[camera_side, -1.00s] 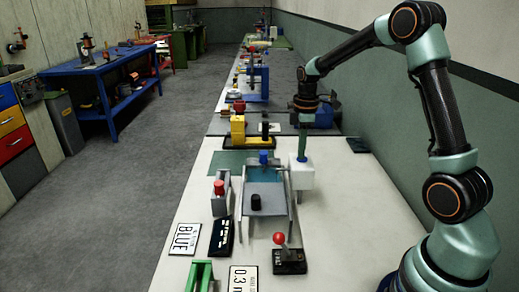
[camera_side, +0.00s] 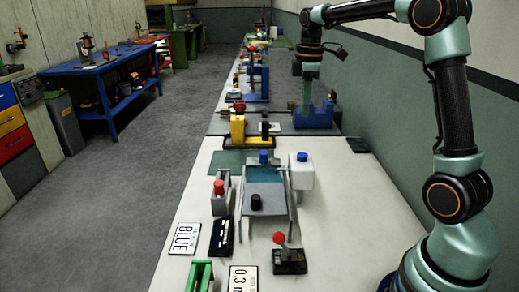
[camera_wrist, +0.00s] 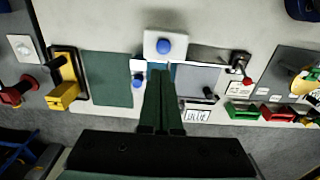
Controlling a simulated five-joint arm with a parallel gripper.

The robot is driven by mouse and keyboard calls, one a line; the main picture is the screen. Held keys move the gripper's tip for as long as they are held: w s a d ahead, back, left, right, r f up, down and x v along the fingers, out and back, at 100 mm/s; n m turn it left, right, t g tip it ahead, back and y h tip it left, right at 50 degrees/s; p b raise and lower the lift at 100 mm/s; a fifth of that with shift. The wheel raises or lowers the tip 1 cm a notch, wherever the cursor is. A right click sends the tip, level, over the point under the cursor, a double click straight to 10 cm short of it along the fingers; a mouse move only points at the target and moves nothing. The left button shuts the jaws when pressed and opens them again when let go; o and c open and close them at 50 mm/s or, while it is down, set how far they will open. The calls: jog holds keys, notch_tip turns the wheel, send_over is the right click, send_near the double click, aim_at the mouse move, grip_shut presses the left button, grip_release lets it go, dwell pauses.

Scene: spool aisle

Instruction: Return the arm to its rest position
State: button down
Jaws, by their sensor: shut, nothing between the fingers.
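My gripper (camera_side: 306,107) hangs in the air in the side view, its green fingers pointing down above the far part of the bench and in front of a blue machine. The fingers are together with nothing between them. In the wrist view my gripper (camera_wrist: 161,73) also shows shut, its tips appearing just below a white box with a blue button (camera_wrist: 164,46). That white box (camera_side: 301,176) stands on the near white bench top in the side view, clear of the fingers.
A yellow fixture (camera_side: 238,128) and a blue machine (camera_side: 318,119) lie beyond.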

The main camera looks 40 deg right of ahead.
jog(key=shift+r, duration=0.55)
jog(key=s+a+f+m+t, duration=0.2)
jog(key=s+a+m+t, duration=0.3)
jog(key=s+a+m, duration=0.4)
jog(key=s+a, duration=0.4)
jog(key=a, duration=0.2)
jog(key=shift+s+a, duration=0.35)
jog(key=shift+s, duration=0.05)
